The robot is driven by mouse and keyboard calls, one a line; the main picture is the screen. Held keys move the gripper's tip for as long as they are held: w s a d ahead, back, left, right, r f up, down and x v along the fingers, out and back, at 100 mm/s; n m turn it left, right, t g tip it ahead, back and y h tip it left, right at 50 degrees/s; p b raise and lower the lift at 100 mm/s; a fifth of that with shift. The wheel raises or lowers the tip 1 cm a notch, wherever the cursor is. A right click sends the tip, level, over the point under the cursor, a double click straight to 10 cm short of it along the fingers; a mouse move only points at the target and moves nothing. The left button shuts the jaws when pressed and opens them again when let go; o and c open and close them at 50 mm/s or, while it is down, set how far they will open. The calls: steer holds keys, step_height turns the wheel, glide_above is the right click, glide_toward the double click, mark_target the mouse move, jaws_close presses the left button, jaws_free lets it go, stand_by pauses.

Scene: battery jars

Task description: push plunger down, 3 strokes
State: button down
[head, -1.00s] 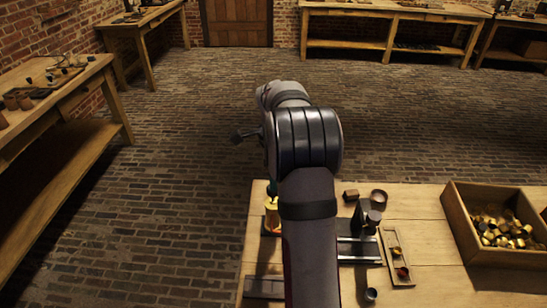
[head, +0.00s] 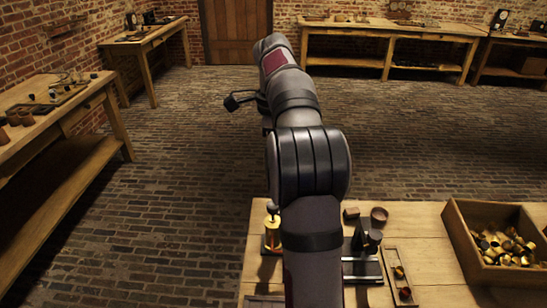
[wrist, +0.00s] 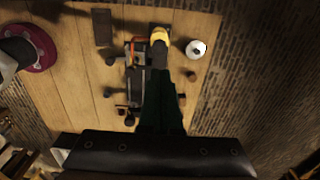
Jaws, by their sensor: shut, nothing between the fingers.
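A yellow-brass upright device (head: 272,238) stands on a dark base near the left edge of the table, with a small dark knob on top that looks like the plunger. In the wrist view a yellow piece (wrist: 160,36) shows just beyond the fingertips; it is likely the same device. My gripper (wrist: 162,74) has its dark green fingers shut and empty, pointing toward the yellow piece. I cannot tell from the wrist view whether they touch it. In the head view my arm hides the gripper.
A wooden box (head: 458,234) of brass pieces is at the right. A white round item (wrist: 196,48) lies near the fingers.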

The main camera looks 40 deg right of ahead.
step_height(320, 180, up, 2)
steer(key=shift+r, duration=0.15)
stand_by(0.3)
step_height(320, 180, down, 14)
steer(key=shift+f, duration=0.1)
stand_by(0.4)
steer(key=shift+a+f, duration=0.1)
steer(key=shift+f, duration=1.2)
step_height(320, 180, up, 14)
steer(key=shift+r, duration=0.25)
